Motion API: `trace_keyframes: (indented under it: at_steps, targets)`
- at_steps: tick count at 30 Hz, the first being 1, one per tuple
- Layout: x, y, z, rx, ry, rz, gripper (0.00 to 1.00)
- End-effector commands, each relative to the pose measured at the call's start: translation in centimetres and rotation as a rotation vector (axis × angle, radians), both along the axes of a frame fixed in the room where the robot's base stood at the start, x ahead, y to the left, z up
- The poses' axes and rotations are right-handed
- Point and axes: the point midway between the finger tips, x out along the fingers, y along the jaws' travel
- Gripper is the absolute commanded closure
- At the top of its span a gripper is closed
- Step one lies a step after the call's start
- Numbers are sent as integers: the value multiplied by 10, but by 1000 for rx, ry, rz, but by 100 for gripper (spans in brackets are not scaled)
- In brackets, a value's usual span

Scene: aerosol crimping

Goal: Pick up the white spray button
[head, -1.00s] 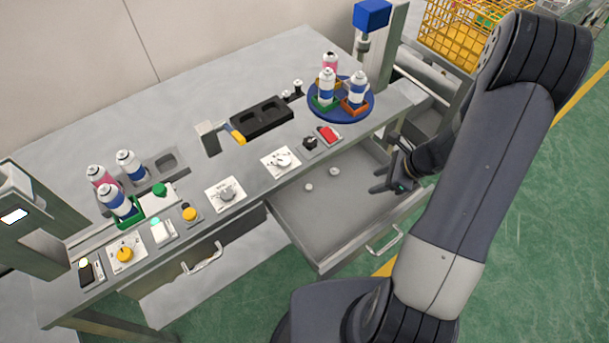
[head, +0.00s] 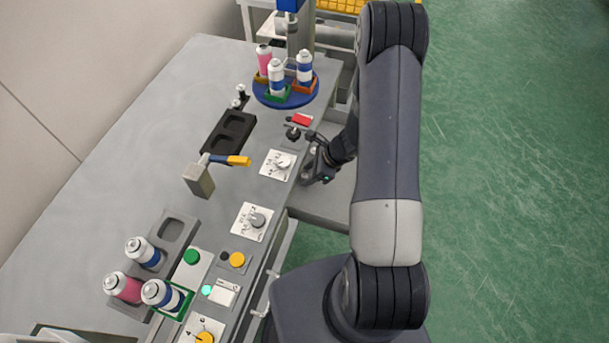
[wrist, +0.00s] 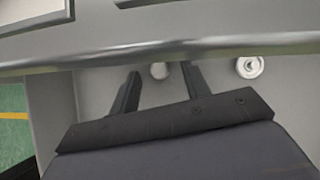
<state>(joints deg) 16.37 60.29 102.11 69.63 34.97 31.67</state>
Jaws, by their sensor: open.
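My gripper (head: 318,166) is over the open drawer (head: 327,205), close to the table's front edge. In the wrist view my gripper (wrist: 160,72) is open, its two dark fingers apart. A small whitish round piece (wrist: 160,71) lies between the fingertips, partly cut off by the grey edge above it. A second round white piece (wrist: 250,67) with a ringed centre lies to the right, outside the fingers. I cannot tell for sure which one is the white spray button. In the head view my arm and gripper hide both pieces.
The grey table edge (wrist: 200,52) crosses just beyond the fingertips. More cans stand at the lower left.

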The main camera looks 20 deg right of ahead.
Motion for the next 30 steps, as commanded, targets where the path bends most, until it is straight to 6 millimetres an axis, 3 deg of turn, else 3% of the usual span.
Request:
trace_keyframes:
  at_steps: [7,23,30]
  targets:
    - [0,1,-1,0,0,0,56]
    - [0,0,-1,0,0,0,99]
    - [0,0,-1,0,0,0,100]
